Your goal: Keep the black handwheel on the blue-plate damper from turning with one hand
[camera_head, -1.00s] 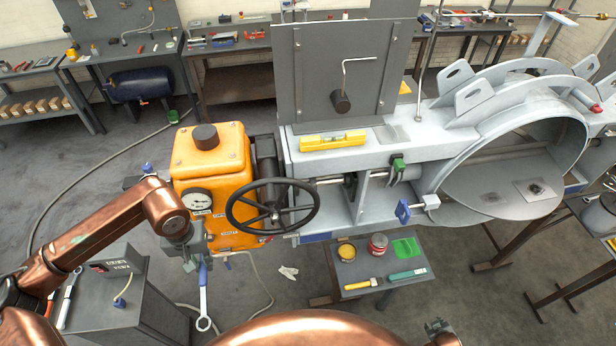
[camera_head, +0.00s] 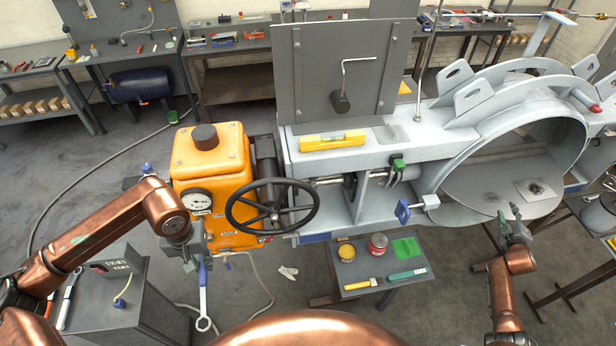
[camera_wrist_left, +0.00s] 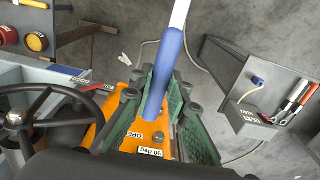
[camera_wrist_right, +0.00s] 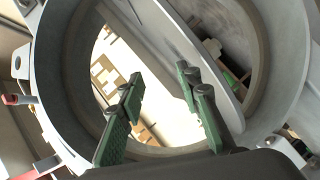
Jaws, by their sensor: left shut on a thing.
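The black handwheel (camera_head: 275,214) is mounted on the side of the orange actuator box (camera_head: 208,160) on the grey damper. A small blue plate (camera_head: 314,237) shows under the damper's edge, right of the wheel. The handwheel's hub (camera_wrist_left: 15,118) also shows in the left wrist view; no gripper touches the wheel. My left gripper (camera_head: 197,256) is left of the wheel, below the orange box, shut on the blue handle of a wrench (camera_wrist_left: 165,70) whose ring end hangs down. My right gripper (camera_head: 514,226) is open and empty in front of the damper's round opening, far right of the wheel.
A small table (camera_head: 385,270) with tins, a brush and a green scoop stands below the damper. A grey cabinet (camera_head: 125,305) is at lower left. A yellow level (camera_head: 332,140) lies on the damper. Space in front of the wheel is clear.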

